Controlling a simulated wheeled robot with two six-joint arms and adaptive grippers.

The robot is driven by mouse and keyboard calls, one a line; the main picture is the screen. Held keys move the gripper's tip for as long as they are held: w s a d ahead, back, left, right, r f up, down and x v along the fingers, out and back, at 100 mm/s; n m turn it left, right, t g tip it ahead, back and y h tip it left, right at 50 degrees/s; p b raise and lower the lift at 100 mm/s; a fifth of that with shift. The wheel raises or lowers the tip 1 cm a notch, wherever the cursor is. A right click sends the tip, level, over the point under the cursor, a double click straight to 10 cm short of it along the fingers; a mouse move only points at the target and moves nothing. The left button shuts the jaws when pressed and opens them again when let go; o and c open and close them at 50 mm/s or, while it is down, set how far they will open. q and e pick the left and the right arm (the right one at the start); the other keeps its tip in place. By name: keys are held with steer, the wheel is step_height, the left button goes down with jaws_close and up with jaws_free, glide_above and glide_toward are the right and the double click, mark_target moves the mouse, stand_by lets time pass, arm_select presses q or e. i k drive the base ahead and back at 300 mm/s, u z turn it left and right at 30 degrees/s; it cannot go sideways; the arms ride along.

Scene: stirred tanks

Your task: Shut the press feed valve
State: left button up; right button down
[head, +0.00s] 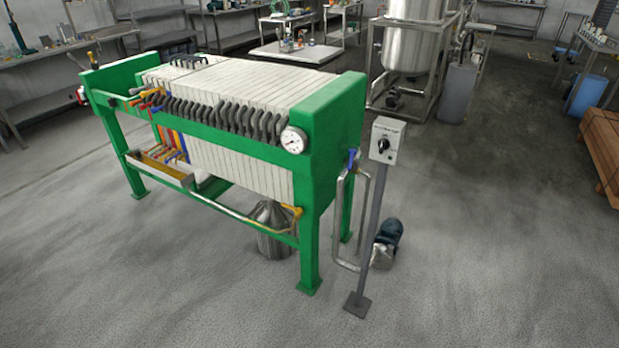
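The filter press is a green frame (331,143) holding a row of white plates (235,85). On its right end a small blue valve handle (354,155) sits where a bent metal pipe (340,222) meets the frame. The handle is small and partly against the pipe, so I cannot tell whether the valve is open or shut. A yellow handle (291,210) shows low on the front, at the end of a pipe. Neither of my grippers is in view.
A grey control box (387,141) on a post stands just right of the pipe, with a dark pump (388,234) behind it. A metal container (273,228) sits under the press. The floor (480,260) is clear in front and to the right.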

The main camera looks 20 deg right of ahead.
mark_target(351, 161)
steer(key=u, duration=0.6)
steer(key=i, duration=1.2)
steer(key=z, duration=0.45)
